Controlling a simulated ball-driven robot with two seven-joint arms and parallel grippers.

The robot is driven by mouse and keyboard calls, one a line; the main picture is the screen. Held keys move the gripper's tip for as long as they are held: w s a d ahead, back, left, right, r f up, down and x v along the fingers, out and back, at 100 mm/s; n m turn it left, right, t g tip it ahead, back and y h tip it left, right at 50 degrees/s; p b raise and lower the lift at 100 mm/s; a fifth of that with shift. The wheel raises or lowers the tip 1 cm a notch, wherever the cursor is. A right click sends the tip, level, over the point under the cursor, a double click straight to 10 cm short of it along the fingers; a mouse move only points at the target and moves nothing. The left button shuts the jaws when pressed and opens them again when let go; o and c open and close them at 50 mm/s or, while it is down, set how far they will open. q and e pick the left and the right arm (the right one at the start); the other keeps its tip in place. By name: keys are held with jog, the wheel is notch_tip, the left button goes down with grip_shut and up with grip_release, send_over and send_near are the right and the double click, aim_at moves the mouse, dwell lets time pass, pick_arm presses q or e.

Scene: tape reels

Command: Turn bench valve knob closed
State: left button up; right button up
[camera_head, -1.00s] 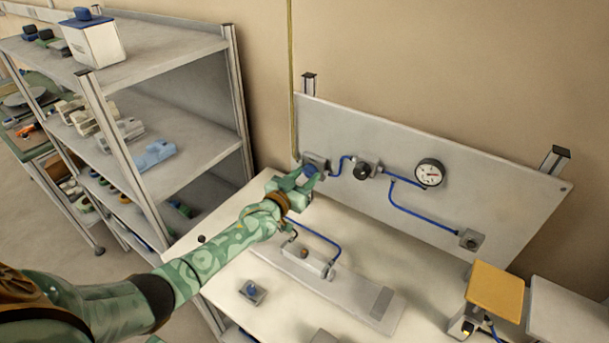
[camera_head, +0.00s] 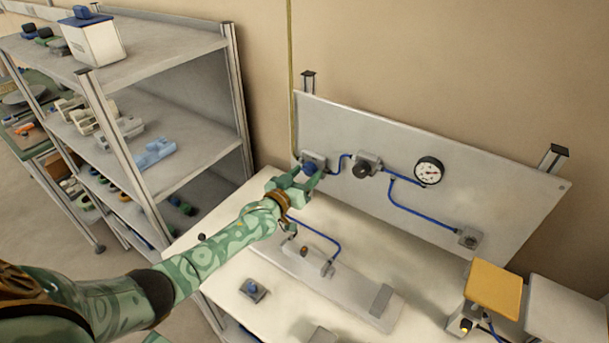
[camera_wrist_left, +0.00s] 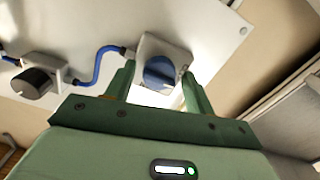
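The blue valve knob (camera_head: 310,168) sits on a grey square body at the left end of the upright panel (camera_head: 440,160). In the left wrist view the knob (camera_wrist_left: 160,72) faces the camera, between the two fingers. My left gripper (camera_head: 307,177) is just in front of the knob. Its green fingers (camera_wrist_left: 158,80) are spread with a gap to the knob on each side, and it holds nothing. The knob's lower edge is partly covered by the fingers in the head view. My right gripper is not in view.
Right of the knob on the panel are a dark knob (camera_head: 361,170), a gauge (camera_head: 429,171) and blue tubing (camera_head: 425,216). Below, the bench (camera_head: 225,245) carries a grey fixture plate (camera_head: 345,295) and a small blue-knobbed block (camera_head: 253,289). A shelf rack (camera_head: 185,55) stands left.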

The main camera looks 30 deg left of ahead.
pick_arm(q)
jog(key=shift+s, duration=0.1)
jog(key=shift+s, duration=0.4)
jog(key=s+a+p, duration=0.2)
jog(key=s, duration=1.3)
jog(key=shift+a, duration=0.15)
jog(key=shift+s, duration=0.1)
